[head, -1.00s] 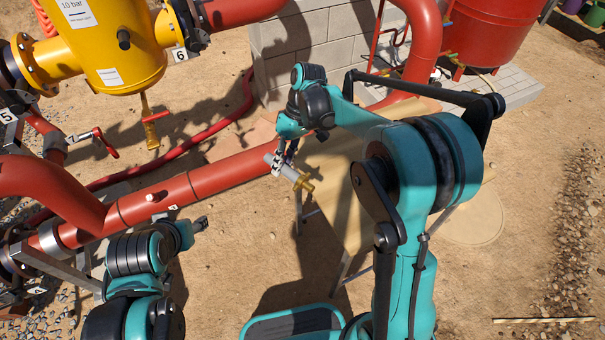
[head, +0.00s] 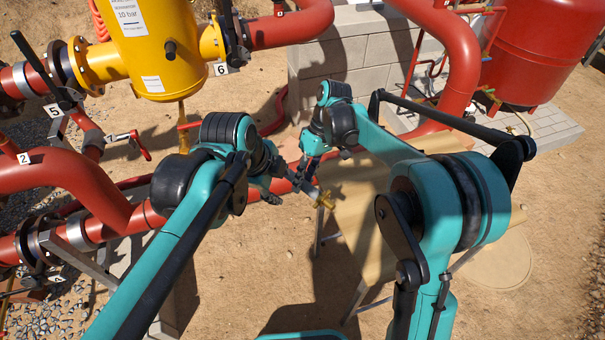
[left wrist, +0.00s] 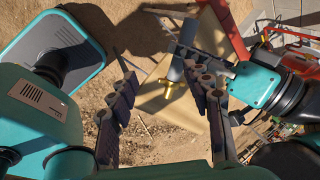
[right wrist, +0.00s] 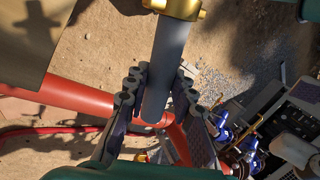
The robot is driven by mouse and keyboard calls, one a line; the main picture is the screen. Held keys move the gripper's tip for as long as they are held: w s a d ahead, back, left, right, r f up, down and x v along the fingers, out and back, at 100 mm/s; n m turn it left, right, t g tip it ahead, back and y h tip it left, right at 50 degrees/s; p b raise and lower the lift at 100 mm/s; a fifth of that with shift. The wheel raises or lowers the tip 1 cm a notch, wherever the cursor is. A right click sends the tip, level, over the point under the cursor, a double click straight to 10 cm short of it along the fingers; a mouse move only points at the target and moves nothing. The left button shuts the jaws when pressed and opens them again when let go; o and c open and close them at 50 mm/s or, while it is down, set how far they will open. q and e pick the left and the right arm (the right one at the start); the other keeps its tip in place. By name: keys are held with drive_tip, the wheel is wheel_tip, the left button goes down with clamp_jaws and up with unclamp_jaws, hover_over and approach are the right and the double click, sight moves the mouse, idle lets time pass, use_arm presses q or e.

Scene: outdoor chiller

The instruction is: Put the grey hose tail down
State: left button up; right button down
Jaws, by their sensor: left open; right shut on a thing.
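The grey hose tail (head: 311,190) is a short grey tube with a brass fitting (head: 326,199) at one end. My right gripper (head: 304,178) is shut on the tube and holds it up in the air, tilted. In the right wrist view the tube (right wrist: 168,62) runs between the fingers (right wrist: 157,108), brass end away from the palm. My left gripper (left wrist: 165,112) is open and empty close by. In the left wrist view the brass fitting (left wrist: 172,90) shows beyond and between its fingers; I cannot tell the exact gap. In the head view its fingertips are partly hidden.
A tan table (head: 350,222) stands beside and below the held tail, with bare top in view. A red pipe (head: 135,218) runs behind my left arm. A yellow vessel (head: 160,50), a block wall (head: 340,50) and a red tank (head: 535,50) stand behind. Sandy ground lies around.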

sight(314, 193)
use_arm(q)
drive_tip(key=w+d+m+g, duration=0.1)
drive_tip(key=d+m, duration=0.5)
drive_tip(key=x, duration=1.1)
drive_tip(key=shift+w+d+f, duration=0.1)
drive_tip(key=shift+w+d, duration=0.05)
drive_tip(key=shift+w, duration=0.05)
clamp_jaws()
use_arm(e)
drive_tip(key=c, duration=1.2)
unclamp_jaws()
